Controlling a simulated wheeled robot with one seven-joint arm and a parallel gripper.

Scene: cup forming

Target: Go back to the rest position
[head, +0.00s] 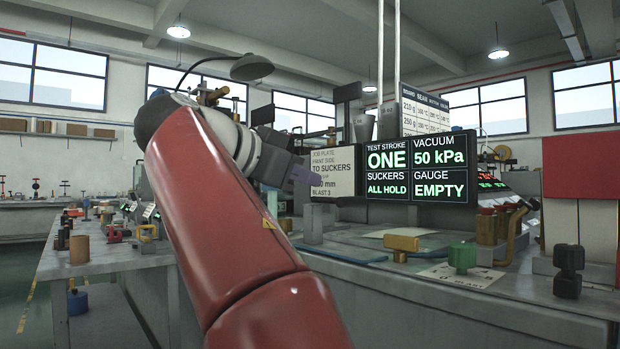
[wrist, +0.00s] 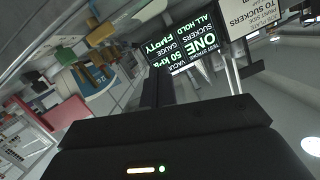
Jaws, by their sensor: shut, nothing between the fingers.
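My gripper (head: 306,177) is at the end of my raised red arm in the head view, in front of the job plate sign (head: 333,160). In the wrist view the dark gripper body fills the lower middle, with the narrow dark fingers (wrist: 157,88) pointing up the picture and shut. The status display (head: 416,170) reads test stroke ONE, vacuum 50 kPa, suckers ALL HOLD, gauge EMPTY. It shows rotated in the wrist view (wrist: 182,45).
A grey bench (head: 470,300) stands at the right with a brass block (head: 401,243), a green knob (head: 461,257) and a black knobbed piece (head: 568,272). A cluttered table (head: 105,265) stands at the left.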

